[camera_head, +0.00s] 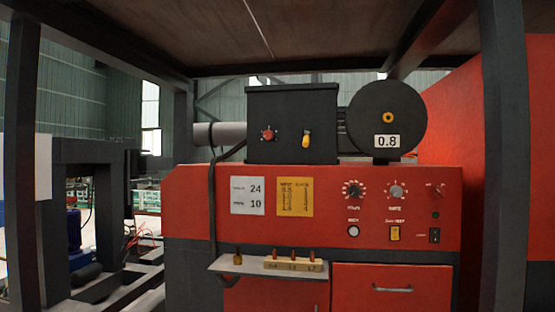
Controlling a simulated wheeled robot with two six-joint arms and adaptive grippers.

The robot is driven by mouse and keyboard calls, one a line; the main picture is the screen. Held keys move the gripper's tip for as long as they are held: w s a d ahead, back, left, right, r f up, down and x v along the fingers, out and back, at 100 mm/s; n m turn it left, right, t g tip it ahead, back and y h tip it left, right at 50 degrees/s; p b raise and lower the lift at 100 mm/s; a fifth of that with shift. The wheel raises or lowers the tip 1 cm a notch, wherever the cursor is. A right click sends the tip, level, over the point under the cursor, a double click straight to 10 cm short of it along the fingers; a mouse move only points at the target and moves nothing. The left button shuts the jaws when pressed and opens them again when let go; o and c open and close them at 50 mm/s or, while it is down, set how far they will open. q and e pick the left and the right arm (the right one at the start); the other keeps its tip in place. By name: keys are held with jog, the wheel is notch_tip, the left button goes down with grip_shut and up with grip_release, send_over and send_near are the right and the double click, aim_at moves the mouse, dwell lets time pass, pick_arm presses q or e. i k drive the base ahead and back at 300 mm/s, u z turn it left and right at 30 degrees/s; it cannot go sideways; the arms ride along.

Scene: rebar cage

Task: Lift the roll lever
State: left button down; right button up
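A black box (291,122) stands on top of a red machine. A short yellow lever (306,138) sits on the right of its front face, roughly upright and tilted slightly. This looks like the roll lever, but no label shows to confirm it. A red knob (268,134) is to its left on the same face. Neither of my grippers is in view, and nothing touches the lever.
A round black spool (371,112) marked 0.8 stands right of the box. The red panel (330,205) below has dials and switches. A small shelf (250,266) with several tips juts out in front. Dark posts (503,150) flank the view.

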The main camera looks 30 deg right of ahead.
aim_at(306, 142)
jog(key=i, duration=1)
jog(key=z, duration=2.55)
